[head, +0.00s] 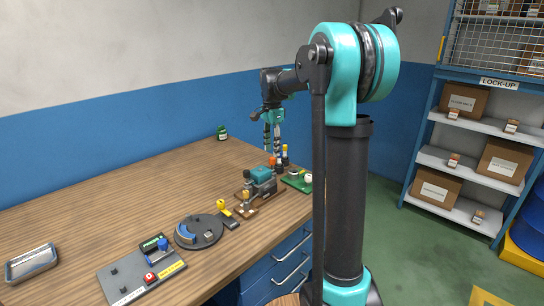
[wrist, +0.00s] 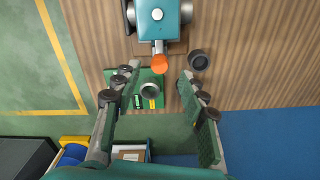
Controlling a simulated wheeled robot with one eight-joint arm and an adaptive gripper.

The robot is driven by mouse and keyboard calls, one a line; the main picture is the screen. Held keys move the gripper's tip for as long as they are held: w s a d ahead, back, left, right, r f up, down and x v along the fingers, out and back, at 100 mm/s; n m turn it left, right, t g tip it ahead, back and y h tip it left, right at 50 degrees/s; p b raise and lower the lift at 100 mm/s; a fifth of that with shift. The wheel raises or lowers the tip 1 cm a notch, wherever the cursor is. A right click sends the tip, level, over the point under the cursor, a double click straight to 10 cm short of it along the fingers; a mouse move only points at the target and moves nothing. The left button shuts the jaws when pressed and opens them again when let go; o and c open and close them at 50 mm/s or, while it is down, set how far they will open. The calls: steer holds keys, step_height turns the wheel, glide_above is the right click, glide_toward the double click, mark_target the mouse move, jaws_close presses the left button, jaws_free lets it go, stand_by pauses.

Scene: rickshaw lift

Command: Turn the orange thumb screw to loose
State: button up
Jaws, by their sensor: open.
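The orange thumb screw (wrist: 160,63) sticks out of the teal block (wrist: 158,22) at the top middle of the wrist view. In the head view the screw (head: 272,160) is a small orange spot by the teal device (head: 261,175) near the bench's right edge. My gripper (wrist: 158,78) is open and empty, its two fingers spread left and right. In the wrist view the screw lies between the lines of the fingertips, near their level. In the head view my gripper (head: 272,148) points down above the device. I cannot tell the height gap or any contact.
A green board (wrist: 122,88) with a grey ring (wrist: 153,97) lies beside the device. A dark round cap (wrist: 199,60) sits near the right finger. On the bench stand a round dark plate (head: 186,240), a switch panel (head: 125,284) and a metal tray (head: 32,275). The bench's left part is mostly clear.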

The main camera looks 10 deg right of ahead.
mark_target(272, 158)
steer(key=shift+f, duration=1.85)
steer(key=shift+c, duration=0.4)
jaws_close()
